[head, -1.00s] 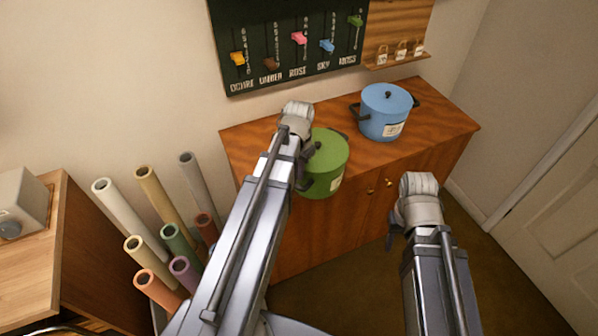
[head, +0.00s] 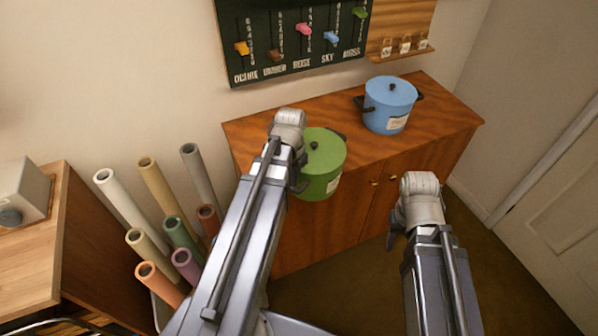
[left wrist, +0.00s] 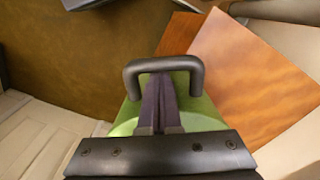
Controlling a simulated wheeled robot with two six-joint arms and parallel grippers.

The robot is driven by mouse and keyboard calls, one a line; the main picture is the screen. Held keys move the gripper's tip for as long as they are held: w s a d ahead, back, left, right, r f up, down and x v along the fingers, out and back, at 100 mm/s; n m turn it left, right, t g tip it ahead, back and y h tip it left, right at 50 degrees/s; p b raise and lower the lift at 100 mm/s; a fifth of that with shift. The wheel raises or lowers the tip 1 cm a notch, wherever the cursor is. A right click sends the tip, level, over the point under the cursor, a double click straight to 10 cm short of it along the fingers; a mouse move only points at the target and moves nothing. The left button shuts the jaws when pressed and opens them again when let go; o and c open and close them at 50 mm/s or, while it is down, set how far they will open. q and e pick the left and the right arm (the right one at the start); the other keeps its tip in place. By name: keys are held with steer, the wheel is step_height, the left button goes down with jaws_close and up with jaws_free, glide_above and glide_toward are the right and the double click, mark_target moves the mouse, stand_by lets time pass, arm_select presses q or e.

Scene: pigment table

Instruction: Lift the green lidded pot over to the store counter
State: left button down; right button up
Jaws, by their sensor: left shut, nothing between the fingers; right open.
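The green lidded pot (head: 326,165) is upright at the front edge of the wooden cabinet top, overlapping that edge in the head view. I cannot tell if it rests there. My left gripper (left wrist: 160,85) is shut and empty, with its fingers at the pot's dark looped handle (left wrist: 165,64) in the left wrist view. The green side (left wrist: 120,122) shows behind them. In the head view my left arm covers the pot's left side and hides the fingertips. My right gripper (head: 394,238) is open, low in front of the cabinet and apart from the pot; its fingers are mostly hidden.
The wooden cabinet top (head: 440,108) also bears a blue lidded pot (head: 389,106) at back right. Bare wood lies between the pots. Several coloured tubes (head: 160,190) stand left, beside a wooden table (head: 30,250). A slider board (head: 290,35) hangs behind. A white door (head: 550,200) is right.

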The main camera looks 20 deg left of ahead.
steer(key=shift+w, duration=0.2)
